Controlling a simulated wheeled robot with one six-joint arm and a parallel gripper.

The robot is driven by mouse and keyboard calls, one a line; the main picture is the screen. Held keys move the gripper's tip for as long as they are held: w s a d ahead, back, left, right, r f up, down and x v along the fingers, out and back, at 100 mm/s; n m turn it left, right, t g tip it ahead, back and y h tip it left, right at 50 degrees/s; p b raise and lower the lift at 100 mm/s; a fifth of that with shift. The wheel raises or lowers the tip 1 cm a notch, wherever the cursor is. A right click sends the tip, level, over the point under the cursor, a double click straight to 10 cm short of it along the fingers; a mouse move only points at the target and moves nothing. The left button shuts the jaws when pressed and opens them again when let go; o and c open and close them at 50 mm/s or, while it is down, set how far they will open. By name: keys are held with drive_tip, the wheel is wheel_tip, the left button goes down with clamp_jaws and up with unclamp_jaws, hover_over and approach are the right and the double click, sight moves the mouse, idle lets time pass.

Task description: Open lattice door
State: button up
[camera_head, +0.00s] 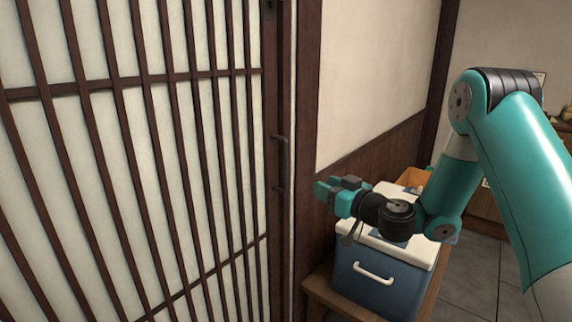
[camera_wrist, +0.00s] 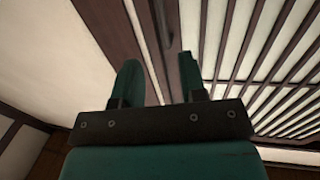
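The lattice door (camera_head: 185,150), pale panels behind dark wooden bars, fills the left of the head view and the right of the wrist view (camera_wrist: 285,70). Its edge stands beside a dark post, with no wide gap showing. A dark vertical bar handle (camera_head: 281,165) is on the door's right edge. My gripper (camera_head: 322,188) is right of the handle at about its lower end, and looks apart from it. In the wrist view my gripper (camera_wrist: 160,85) has its two green fingers spread, with nothing held. A dark bar, seemingly the handle, shows between and beyond the fingers.
A blue cooler with a white lid (camera_head: 375,280) stands on a wooden bench (camera_head: 325,292) below my gripper and arm. An orange box (camera_head: 412,178) is behind it. A wall with dark panelling (camera_head: 375,150) runs right of the door. Tiled floor (camera_head: 480,270) shows at right.

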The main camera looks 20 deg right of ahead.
sight(287, 168)
drive_tip(key=p+x, duration=0.7)
drive_tip(key=x, duration=0.7)
drive_tip(key=shift+w+a, duration=0.4)
drive_tip(key=shift+w, duration=0.35)
clamp_jaws()
